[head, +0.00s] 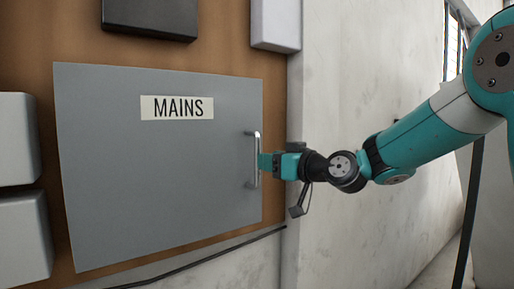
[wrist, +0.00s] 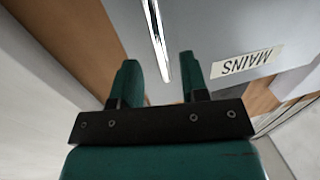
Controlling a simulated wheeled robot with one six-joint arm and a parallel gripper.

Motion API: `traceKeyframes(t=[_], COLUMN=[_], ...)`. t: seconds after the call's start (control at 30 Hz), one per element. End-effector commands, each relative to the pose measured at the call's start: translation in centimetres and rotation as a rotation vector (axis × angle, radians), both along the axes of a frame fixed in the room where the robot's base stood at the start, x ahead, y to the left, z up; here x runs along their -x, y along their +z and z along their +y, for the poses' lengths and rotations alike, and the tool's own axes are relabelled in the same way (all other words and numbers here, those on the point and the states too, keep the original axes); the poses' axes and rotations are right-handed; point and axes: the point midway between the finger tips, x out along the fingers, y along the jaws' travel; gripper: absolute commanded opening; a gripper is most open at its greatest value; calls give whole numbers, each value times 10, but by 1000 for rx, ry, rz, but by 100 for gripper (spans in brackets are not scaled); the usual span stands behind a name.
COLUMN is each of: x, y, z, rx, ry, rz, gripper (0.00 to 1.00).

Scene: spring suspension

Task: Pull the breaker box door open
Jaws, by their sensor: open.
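The grey breaker box door (head: 150,190) carries a white "MAINS" label (head: 177,108) and looks shut. Its upright metal bar handle (head: 254,160) is near its right edge. My gripper (head: 264,162) reaches in from the right at handle height, its fingertips at the handle. In the wrist view my gripper (wrist: 159,66) has its two green fingers apart, and the handle (wrist: 157,40) shows in the gap between them, its lower end between the fingertips. The fingers are not closed on it. I cannot tell whether either finger touches the bar. The label also shows upside down there (wrist: 247,62).
The door is on a brown board (head: 45,50). A dark box (head: 150,18) and a pale box (head: 275,24) are above it, and pale boxes (head: 18,140) are at the left. A black cable (head: 200,262) runs below. A white wall (head: 350,80) is behind my arm.

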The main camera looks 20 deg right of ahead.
Motion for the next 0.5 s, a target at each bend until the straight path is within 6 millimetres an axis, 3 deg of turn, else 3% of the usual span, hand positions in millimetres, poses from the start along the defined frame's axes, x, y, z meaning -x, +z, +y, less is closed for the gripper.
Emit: traceKeyframes(t=[0.2,0.5], x=[-32,-44], y=[3,0], z=[18,25], rx=[-1,-1], ry=[1,-1], rz=[0,0], gripper=[41,41])
